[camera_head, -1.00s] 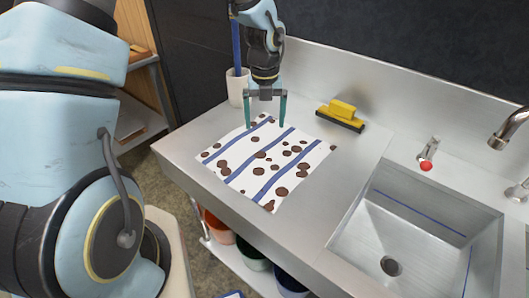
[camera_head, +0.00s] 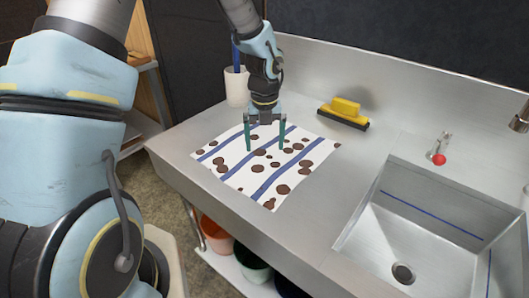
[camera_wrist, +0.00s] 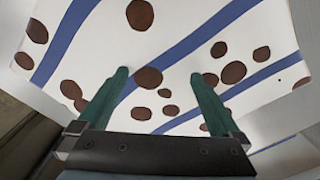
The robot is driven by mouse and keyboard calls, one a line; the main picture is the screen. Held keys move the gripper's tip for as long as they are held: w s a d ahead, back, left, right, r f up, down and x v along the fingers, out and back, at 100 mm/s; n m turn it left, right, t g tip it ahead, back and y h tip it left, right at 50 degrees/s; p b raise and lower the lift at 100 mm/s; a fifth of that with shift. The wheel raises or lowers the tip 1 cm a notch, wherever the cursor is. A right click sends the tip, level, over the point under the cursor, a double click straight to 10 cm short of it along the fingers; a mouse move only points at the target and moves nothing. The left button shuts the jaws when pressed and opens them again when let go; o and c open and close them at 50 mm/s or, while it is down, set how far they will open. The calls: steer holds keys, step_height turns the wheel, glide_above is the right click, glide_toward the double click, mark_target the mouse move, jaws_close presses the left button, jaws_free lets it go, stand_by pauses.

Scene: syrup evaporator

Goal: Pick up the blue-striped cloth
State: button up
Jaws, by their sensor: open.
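The blue-striped cloth (camera_head: 237,176) lies flat on the steel counter to the left of the sink. It is white with blue stripes and several brown spots. In the wrist view the cloth (camera_wrist: 185,22) fills most of the picture. I cannot tell whether the fingertips touch the cloth.
A yellow and black brush (camera_head: 344,113) stands on the counter near the back wall. A white cup (camera_head: 236,87) is behind my gripper. The sink (camera_head: 405,235) and a red-tipped tap (camera_head: 438,158) are at right. Several buckets (camera_head: 253,264) stand below the counter.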

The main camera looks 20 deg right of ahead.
steer(key=shift+f, duration=0.1)
steer(key=shift+a, duration=0.15)
steer(key=c, duration=1.5)
jaws_close()
step_height(320, 180, up, 12)
steer(key=p, duration=0.8)
step_height(320, 180, up, 9)
